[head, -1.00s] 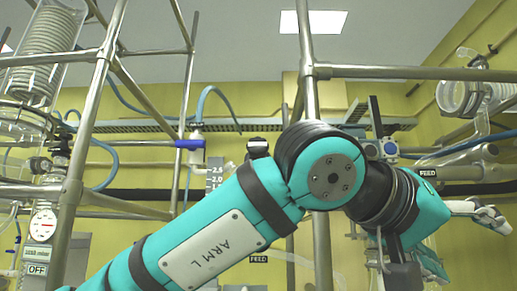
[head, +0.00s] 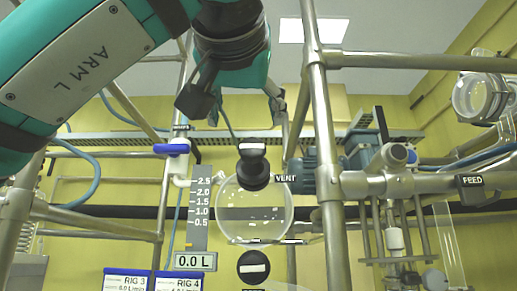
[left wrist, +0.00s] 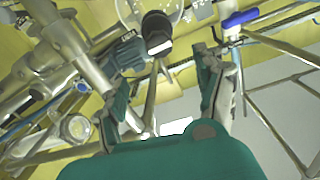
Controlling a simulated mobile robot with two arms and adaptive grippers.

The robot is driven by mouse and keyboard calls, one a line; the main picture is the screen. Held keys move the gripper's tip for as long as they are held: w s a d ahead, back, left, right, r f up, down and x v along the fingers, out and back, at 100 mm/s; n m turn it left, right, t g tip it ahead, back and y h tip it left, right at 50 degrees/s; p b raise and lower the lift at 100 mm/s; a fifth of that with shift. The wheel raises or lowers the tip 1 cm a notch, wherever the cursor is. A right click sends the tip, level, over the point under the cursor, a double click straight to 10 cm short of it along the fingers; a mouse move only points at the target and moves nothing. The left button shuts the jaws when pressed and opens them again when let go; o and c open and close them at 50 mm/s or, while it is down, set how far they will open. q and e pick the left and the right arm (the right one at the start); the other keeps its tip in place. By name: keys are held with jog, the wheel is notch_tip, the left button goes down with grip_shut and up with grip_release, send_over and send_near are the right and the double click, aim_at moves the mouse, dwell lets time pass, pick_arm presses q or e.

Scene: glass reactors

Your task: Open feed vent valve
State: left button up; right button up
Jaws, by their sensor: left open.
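The vent valve is a black knob (head: 253,170) with a pale-faced handle on top, beside a VENT label (head: 286,178), in front of a round glass vessel. My left gripper (head: 276,98) is above the knob in the head view, apart from it, and partly hidden by its own wrist. The left wrist view shows both fingers (left wrist: 164,75) spread with nothing between them. The black knob (left wrist: 157,30) is beyond the fingertips there. My right gripper is not in view.
A second black knob (head: 253,267) with a white bar sits below the vessel. A level scale with a 0.0 L display (head: 194,261) stands to the left. A steel post (head: 321,130) rises close on the right. A blue-handled valve (head: 172,148) is at left.

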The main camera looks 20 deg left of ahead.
pick_arm(q)
send_near(252, 147)
jog(key=x, duration=0.3)
jog(key=p+x, duration=0.3)
jog(key=x, duration=0.4)
jog(key=shift+w+a, duration=0.15)
jog(key=shift+w, duration=0.5)
jog(key=shift+w+a+f, duration=0.1)
jog(key=shift+w+a, duration=0.1)
jog(key=shift+w, duration=0.2)
jog(key=shift+s, duration=0.15)
jog(key=shift+c, duration=0.8)
jog(key=shift+d, duration=0.1)
jog(key=c, duration=1)
jog(key=shift+c, duration=0.2)
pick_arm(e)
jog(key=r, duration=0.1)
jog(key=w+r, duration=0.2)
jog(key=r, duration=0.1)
pick_arm(q)
jog(key=shift+n, duration=0.4)
jog(key=shift+c, duration=0.2)
